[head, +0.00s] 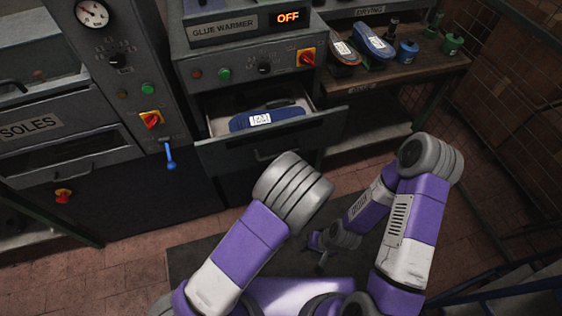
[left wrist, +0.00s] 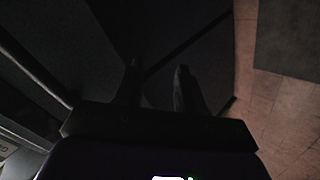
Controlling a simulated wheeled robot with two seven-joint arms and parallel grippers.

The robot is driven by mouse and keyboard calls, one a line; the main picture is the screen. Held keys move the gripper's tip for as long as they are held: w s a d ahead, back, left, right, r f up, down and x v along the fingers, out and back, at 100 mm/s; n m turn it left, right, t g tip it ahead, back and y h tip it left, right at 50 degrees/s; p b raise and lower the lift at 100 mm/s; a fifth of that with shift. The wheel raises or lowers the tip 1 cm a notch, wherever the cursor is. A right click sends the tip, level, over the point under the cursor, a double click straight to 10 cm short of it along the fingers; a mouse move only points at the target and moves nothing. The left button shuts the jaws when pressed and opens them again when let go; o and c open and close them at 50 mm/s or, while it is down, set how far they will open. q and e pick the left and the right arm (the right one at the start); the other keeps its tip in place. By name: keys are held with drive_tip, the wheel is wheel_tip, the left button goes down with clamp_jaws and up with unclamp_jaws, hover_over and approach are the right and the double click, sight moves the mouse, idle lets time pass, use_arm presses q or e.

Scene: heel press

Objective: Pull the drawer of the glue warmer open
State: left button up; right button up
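The glue warmer (head: 222,47) has a dark front with a display reading OFF. Its drawer (head: 318,122) stands pulled out, and a blue sole (head: 267,119) with a white label lies inside. The drawer's handle (head: 278,152) is on its front, partly behind my left arm. My left gripper is hidden behind that arm in the head view. In the left wrist view its dark fingers (left wrist: 160,86) stand apart with nothing visible between them. A dark bar (left wrist: 35,68) is left of them. My right gripper (head: 321,261) is low near my base, small and dark, away from the drawer.
A SOLES cabinet (head: 60,128) and a panel with a gauge and blue lever (head: 170,156) stand left. A drying bench (head: 395,82) at right holds shoe soles and small pots.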

use_arm(q)
drive_tip(key=d+r+n+t+y+b, duration=0.1)
drive_tip(key=d+r+n+t, duration=0.5)
drive_tip(key=r, duration=0.4)
drive_tip(key=b+x, duration=0.1)
drive_tip(key=x, duration=0.7)
drive_tip(key=shift+d+g, duration=0.3)
drive_tip(key=shift+g, duration=0.1)
drive_tip(key=shift+f, duration=0.1)
drive_tip(key=c, duration=0.7)
clamp_jaws()
drive_tip(key=shift+s+f, duration=0.1)
